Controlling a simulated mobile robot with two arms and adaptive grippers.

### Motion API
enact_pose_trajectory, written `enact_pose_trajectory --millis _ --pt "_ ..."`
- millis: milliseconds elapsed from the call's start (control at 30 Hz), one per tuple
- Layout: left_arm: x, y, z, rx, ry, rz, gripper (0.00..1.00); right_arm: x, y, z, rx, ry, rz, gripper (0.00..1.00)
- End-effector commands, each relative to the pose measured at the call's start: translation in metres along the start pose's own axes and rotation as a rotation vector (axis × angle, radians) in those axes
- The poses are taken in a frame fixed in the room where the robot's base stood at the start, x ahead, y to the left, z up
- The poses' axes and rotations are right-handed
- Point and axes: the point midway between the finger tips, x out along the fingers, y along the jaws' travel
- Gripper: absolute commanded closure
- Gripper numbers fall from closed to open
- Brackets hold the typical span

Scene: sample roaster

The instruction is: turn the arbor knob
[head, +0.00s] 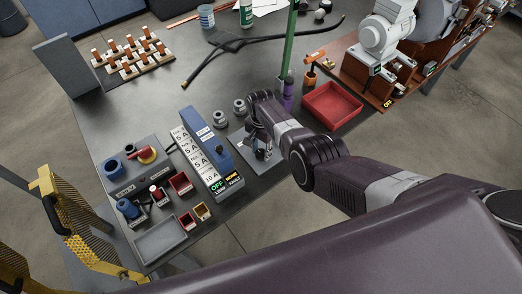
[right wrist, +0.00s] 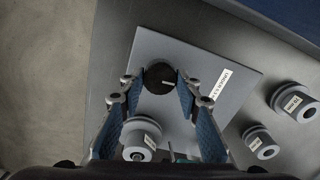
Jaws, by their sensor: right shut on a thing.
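The black round arbor knob (right wrist: 160,77) with a light pointer mark sits on a grey square plate (right wrist: 235,72) bearing a white label. My right gripper (right wrist: 157,80) has its blue-padded fingers on either side of the knob, shut on it. A grey labelled cylinder (right wrist: 140,138) shows between the fingers, nearer the wrist camera. My left gripper is not in view.
Two grey labelled weights (right wrist: 293,100) (right wrist: 261,142) stand beside the plate. A blue box with amp labels (head: 206,148) stands to its left. A red tray (head: 333,105) and a green upright rod (head: 290,45) stand to the right and behind. A black cable (head: 250,44) lies farther back.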

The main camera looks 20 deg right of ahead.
Motion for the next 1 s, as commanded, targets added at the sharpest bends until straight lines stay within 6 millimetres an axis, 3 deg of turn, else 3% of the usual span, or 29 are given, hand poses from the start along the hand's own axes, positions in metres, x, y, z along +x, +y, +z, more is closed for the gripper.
enact_pose_trajectory --millis 433,467,600,1000 --pt "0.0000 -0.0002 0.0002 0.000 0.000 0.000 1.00 -0.0005 -0.0006 -0.0004 0.010 0.001 -0.001 0.93" --pt "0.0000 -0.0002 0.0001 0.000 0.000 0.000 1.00 -0.0005 -0.0006 -0.0005 0.010 0.001 -0.001 0.68" --pt "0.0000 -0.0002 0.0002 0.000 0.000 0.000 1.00 -0.0005 -0.0005 -0.0004 0.010 0.001 -0.001 0.53" --pt "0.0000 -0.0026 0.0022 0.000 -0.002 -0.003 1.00 -0.0029 -0.0007 -0.0004 0.009 0.001 -0.001 0.51"
